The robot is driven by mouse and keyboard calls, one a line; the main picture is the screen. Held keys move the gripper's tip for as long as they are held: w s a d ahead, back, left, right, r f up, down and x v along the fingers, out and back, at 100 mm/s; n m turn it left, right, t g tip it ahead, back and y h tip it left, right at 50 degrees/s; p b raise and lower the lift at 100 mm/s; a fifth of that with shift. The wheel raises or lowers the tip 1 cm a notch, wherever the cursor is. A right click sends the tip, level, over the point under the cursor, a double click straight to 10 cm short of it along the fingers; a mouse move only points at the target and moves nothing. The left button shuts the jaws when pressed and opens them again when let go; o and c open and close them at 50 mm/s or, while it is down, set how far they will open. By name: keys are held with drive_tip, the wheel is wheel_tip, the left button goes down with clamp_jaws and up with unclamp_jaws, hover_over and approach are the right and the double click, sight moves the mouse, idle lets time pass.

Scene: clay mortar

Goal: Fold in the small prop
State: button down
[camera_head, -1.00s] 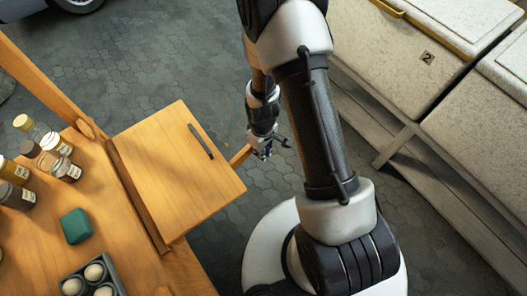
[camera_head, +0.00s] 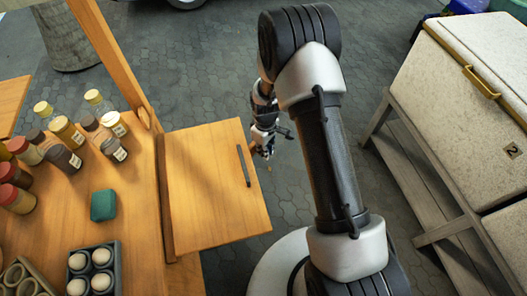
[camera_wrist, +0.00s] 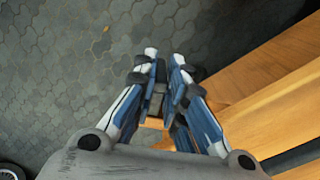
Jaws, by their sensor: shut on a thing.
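The hinged wooden flap (camera_head: 215,195) of the cart, with a dark slot near its outer edge, stands out level from the worktop. My gripper (camera_head: 264,146) is close beside the flap's right edge, toward its far corner. In the wrist view my gripper (camera_wrist: 163,85) has its fingers close together, with a bit of wood, the small prop (camera_wrist: 152,123), showing between them near the palm. Most of the prop is hidden by the fingers and the flap. The flap's wooden edge also shows at the right of the wrist view (camera_wrist: 265,85).
The worktop (camera_head: 130,220) holds several spice bottles (camera_head: 65,130), a green block (camera_head: 103,205) and an egg tray (camera_head: 115,255). A wooden post (camera_head: 110,50) rises behind. Pale chests (camera_head: 450,100) on a grey stand are at the right. Paved floor lies between.

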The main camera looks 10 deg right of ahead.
drive_tip(key=shift+w+a, duration=0.15)
drive_tip(key=shift+w, duration=0.1)
drive_tip(key=c, duration=1.6)
unclamp_jaws()
drive_tip(key=shift+s, duration=0.1)
drive_tip(key=shift+c, duration=0.2)
drive_tip(key=shift+r, duration=0.1)
wheel_tip(320, 180, up, 12)
